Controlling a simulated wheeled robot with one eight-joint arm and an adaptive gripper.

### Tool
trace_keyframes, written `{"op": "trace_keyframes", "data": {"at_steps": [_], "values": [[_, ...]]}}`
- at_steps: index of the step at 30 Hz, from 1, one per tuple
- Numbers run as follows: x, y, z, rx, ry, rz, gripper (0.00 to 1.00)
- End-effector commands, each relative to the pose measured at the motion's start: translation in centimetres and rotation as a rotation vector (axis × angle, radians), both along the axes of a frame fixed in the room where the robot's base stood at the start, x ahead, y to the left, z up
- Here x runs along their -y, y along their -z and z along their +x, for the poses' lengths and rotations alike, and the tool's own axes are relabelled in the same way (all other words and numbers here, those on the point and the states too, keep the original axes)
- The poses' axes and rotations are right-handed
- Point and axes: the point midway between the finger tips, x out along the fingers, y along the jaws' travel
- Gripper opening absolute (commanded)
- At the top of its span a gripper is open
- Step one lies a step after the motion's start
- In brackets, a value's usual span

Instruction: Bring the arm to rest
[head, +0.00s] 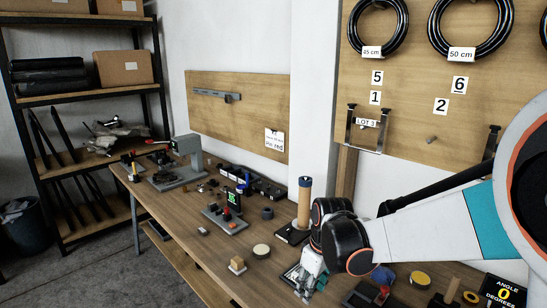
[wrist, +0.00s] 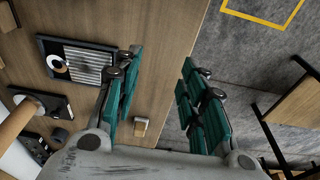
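My arm comes in from the right in the head view, a white link with a teal panel (head: 488,218) and dark joints (head: 347,240). It reaches low over the right part of the workbench (head: 180,215). In the wrist view my gripper (wrist: 161,60) has its two teal-padded fingers wide apart with nothing between them. The gap lies over the bench's edge and the grey floor.
A wooden cylinder (head: 304,203) stands on a dark base close left of my arm's joint. A small wooden block (head: 237,265) lies near the front edge; a dark striped plate (wrist: 48,45) lies in the wrist view. Shelves (head: 85,98) stand left. A pegboard (head: 440,125) rises behind my arm.

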Motion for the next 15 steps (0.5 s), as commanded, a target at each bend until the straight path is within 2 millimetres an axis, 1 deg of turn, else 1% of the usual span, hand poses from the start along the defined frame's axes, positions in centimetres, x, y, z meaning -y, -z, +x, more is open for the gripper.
{"op": "trace_keyframes", "data": {"at_steps": [11,15], "values": [[1.7,-3.5,-2.3,0.055,0.103,0.01,0.38],[2.8,-5.3,-4.0,0.09,0.167,0.018,0.38]]}}
